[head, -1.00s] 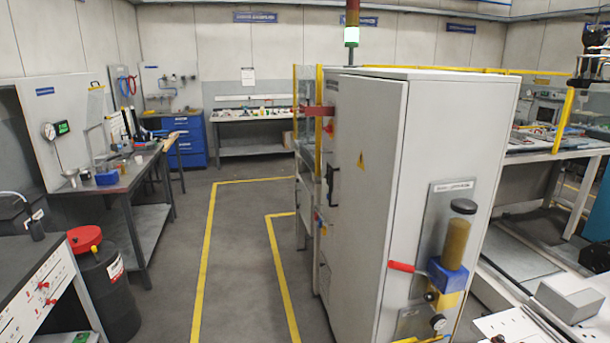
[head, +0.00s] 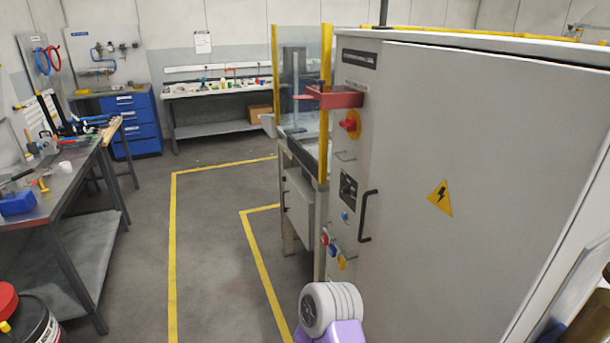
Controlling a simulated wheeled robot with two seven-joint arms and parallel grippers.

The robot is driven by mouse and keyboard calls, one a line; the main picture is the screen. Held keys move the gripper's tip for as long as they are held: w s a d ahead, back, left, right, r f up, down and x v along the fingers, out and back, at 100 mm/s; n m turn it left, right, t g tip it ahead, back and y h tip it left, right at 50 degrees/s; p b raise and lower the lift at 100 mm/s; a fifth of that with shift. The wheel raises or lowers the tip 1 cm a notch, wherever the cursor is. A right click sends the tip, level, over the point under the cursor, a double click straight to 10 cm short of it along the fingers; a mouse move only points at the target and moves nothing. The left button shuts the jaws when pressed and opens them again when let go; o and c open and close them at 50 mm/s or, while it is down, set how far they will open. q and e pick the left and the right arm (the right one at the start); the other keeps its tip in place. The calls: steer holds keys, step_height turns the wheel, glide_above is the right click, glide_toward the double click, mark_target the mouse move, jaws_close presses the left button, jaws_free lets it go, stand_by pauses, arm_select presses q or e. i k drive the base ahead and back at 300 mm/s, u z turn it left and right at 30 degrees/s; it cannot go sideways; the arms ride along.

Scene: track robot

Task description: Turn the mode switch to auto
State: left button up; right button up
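The grey control cabinet (head: 480,170) fills the right half of the head view, with its narrow control face turned left. On that face are a red rotary handle on a yellow plate (head: 351,124), a dark panel (head: 348,189), a blue button (head: 345,216), and a small cluster of red, blue and yellow controls (head: 333,249) lower down. I cannot tell which is the mode switch or how it is set. A white and purple link of my own arm shows at the bottom, in front of the cabinet's lower part. Neither gripper is in view.
A black door handle (head: 367,216) and a red bracket (head: 335,97) stick out from the cabinet. A glass guard with yellow posts (head: 325,100) stands behind it. A workbench (head: 60,195) is at the left. The yellow-lined floor (head: 215,250) between is clear.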

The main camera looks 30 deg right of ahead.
mark_target(345, 191)
steer(key=z, duration=0.55)
steer(key=i, duration=1.4)
steer(key=z, duration=0.65)
